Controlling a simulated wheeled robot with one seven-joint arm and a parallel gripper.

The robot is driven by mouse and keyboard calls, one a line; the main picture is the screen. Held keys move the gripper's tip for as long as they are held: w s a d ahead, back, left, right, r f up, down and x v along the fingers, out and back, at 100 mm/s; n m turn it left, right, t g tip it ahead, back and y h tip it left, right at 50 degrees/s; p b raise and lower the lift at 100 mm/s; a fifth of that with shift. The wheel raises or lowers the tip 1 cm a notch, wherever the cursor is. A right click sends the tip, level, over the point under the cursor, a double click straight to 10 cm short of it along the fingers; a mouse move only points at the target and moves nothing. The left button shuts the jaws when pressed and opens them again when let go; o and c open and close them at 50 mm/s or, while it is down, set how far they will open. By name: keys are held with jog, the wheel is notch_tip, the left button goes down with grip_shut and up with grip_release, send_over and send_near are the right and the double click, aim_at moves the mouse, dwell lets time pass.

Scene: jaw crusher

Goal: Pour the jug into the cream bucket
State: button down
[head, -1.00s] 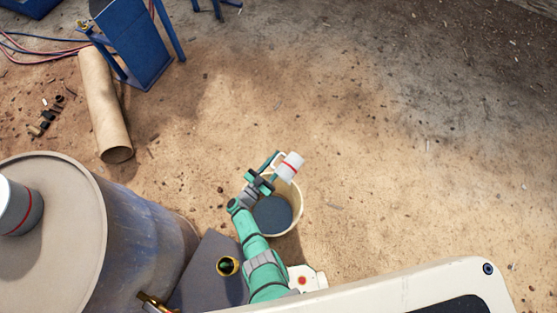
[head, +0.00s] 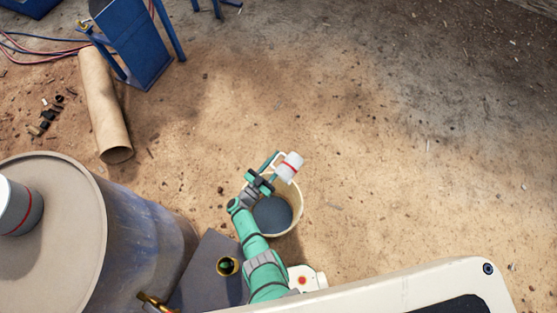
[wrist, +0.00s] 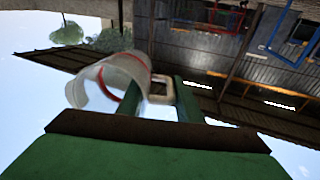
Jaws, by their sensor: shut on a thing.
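The jug (head: 290,167) is white with a red band and a pale handle. My gripper (head: 274,167) is shut on its handle. In the head view the jug is tilted over the far rim of the cream bucket. The cream bucket (head: 297,206) stands on the ground under my gripper, with a dark blue-grey surface inside it. In the wrist view the jug (wrist: 112,82) lies tipped to the left of my gripper's fingers (wrist: 155,100), and its handle is between them. I see no stream leaving the jug, and its contents are hard to make out.
A large rusty drum (head: 135,235) stands at the left, with a grey red-banded container (head: 18,207) on top. A brown tube (head: 104,110) and small dark pieces (head: 46,118) lie on the ground. A blue metal frame (head: 135,45) stands behind. Ground right of the bucket is clear.

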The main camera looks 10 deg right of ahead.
jog(key=shift+d, duration=0.1)
jog(key=r+g+y, duration=0.1)
jog(key=g+y, duration=0.3)
jog(key=y, duration=0.1)
jog(key=r+g+y, duration=0.1)
jog(key=g+y, duration=0.3)
jog(key=y, duration=0.1)
jog(key=r+g+y, duration=0.1)
jog(key=g+y, duration=0.3)
jog(key=shift+a+g+y, duration=0.2)
jog(key=shift+g+y, duration=0.1)
jog(key=shift+y, duration=0.1)
dwell(0.8)
jog(key=shift+d, duration=0.1)
